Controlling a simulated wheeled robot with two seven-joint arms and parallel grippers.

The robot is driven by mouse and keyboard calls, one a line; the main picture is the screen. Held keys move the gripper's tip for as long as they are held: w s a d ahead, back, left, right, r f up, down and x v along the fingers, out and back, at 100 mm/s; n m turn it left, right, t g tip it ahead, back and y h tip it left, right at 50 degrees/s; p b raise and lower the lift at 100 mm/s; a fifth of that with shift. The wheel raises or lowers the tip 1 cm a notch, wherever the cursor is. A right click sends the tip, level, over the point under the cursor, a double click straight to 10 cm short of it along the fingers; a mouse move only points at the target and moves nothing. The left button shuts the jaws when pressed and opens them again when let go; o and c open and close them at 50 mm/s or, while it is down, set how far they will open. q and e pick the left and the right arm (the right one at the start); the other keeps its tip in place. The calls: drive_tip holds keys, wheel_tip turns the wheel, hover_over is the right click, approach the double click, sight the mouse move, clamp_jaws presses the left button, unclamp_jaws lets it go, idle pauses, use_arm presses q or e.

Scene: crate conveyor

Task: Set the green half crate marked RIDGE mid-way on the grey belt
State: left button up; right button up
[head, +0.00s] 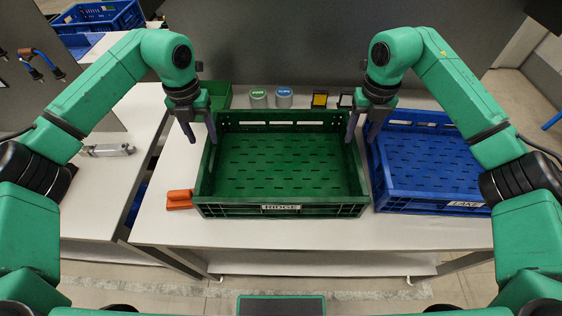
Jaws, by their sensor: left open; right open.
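The green half crate (281,211) marked RIDGE stands upright and empty on the white table in the middle of the head view. My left gripper (202,138) is open at the far part of its left wall, one finger outside and one near the rim. My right gripper (362,139) is open at the far part of its right wall, with its fingers to either side of the rim. I cannot tell whether any finger touches the crate. I cannot pick out a grey belt for certain.
A blue crate (425,199) marked LAKE stands close on the right. An orange-red object (179,199) lies left of the green crate. Two cans (271,98) and small yellow and dark items (320,99) stand behind. A metal piece (107,150) lies on the left surface.

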sight(353, 156)
use_arm(q)
wheel_tip(353, 156, down, 9)
drive_tip(key=shift+s+r, duration=0.1)
drive_tip(key=shift+s, duration=0.05)
use_arm(e)
wheel_tip(353, 156, down, 9)
drive_tip(key=shift+s+r, duration=0.1)
drive_tip(key=shift+s, duration=0.05)
use_arm(q)
drive_tip(key=shift+s, duration=0.1)
use_arm(e)
drive_tip(key=shift+s, duration=0.1)
use_arm(q)
drive_tip(key=shift+c, duration=0.6)
use_arm(e)
drive_tip(key=shift+c, duration=0.6)
use_arm(q)
clamp_jaws()
use_arm(e)
clamp_jaws()
use_arm(q)
drive_tip(key=shift+r, duration=0.1)
use_arm(e)
drive_tip(key=shift+r, duration=0.1)
